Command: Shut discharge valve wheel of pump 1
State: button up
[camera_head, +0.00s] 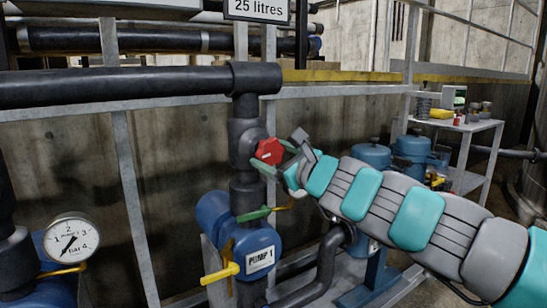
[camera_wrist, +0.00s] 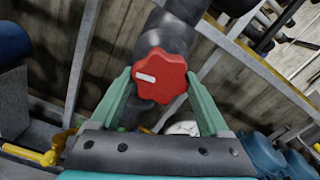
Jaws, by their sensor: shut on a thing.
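The red valve wheel (camera_head: 269,151) sits on the dark vertical pipe above the blue pump labelled PUMP 1 (camera_head: 262,262). In the wrist view the red wheel (camera_wrist: 160,76) is lobed, with a white bar mark on its face near its left side. My gripper (camera_head: 279,156) reaches in from the right. In the wrist view the green fingers of my gripper (camera_wrist: 160,84) stand on either side of the wheel, shut on its rim. The valve body behind the wheel is partly hidden.
A pressure gauge (camera_head: 71,239) is at the lower left. A black horizontal pipe (camera_head: 120,86) and a grey rail run above. A small trolley (camera_head: 470,125) stands at the right.

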jog(key=m, duration=0.2)
jog(key=m+b, duration=0.1)
jog(key=m, duration=0.1)
jog(key=shift+s+a+f+m, duration=0.1)
jog(key=shift+a+f+m, duration=0.1)
jog(key=shift+m, duration=0.1)
jog(key=m+b, duration=0.2)
jog(key=m, duration=0.2)
jog(key=shift+m, duration=0.3)
jog(key=m+b, duration=0.1)
jog(key=m, duration=0.1)
jog(key=m+b, duration=0.1)
jog(key=m, duration=0.2)
jog(key=shift+s+a+r, duration=0.1)
jog(key=shift+s+a, duration=0.05)
jog(key=m+b, duration=0.1)
jog(key=m, duration=0.4)
jog(key=shift+r+b, duration=0.2)
jog(key=shift+b, duration=0.1)
jog(key=shift+m, duration=0.4)
jog(key=o, duration=1.2)
jog(key=shift+s, duration=0.1)
